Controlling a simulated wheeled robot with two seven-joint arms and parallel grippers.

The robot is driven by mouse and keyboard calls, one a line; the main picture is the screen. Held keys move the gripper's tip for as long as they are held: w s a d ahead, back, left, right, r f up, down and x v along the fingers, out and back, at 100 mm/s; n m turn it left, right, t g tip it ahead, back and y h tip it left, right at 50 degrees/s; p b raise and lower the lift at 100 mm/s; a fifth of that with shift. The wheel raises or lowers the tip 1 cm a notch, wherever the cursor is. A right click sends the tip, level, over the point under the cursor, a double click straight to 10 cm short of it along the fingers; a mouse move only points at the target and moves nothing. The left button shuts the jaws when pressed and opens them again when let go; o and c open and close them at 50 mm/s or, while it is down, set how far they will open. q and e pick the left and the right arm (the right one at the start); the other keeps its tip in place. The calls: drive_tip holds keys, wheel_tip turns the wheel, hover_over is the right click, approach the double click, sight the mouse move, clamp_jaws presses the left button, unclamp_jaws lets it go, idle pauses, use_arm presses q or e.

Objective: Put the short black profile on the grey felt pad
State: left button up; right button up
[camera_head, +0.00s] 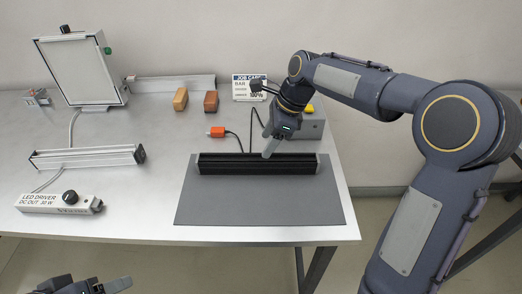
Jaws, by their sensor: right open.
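The black profile (258,164), a ribbed bar with light end pieces, lies lengthwise along the back part of the grey felt pad (260,205). My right gripper (269,152) is open, pointing down at the back edge of the profile, right of its middle. One finger shows clearly; whether it touches the profile I cannot tell. My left gripper (118,285) is only partly in view at the bottom left edge, away from the table things, and its jaw opening cannot be made out.
A silver profile (85,157) and a white LED driver (58,203) lie at the left. A framed light panel (78,70) stands at the back left.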

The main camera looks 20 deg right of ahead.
drive_tip(key=s+d+r+n+t, duration=0.1)
drive_tip(key=s+d+r+n, duration=0.15)
drive_tip(key=s+n, duration=0.4)
drive_tip(key=s+d+r+n+t, duration=0.1)
drive_tip(key=s+d+r+n, duration=0.15)
drive_tip(key=s, duration=0.65)
drive_tip(key=s+a+f+n+t, duration=0.2)
drive_tip(key=s+f+n, duration=0.4)
drive_tip(key=s+n, duration=0.4)
drive_tip(key=shift+s+f+n+t, duration=0.3)
drive_tip(key=shift+s+f, duration=0.05)
drive_tip(key=shift+s, duration=0.5)
drive_tip(key=shift+r, duration=0.1)
drive_tip(key=shift+r+p, duration=1.65)
drive_tip(key=shift+p, duration=0.25)
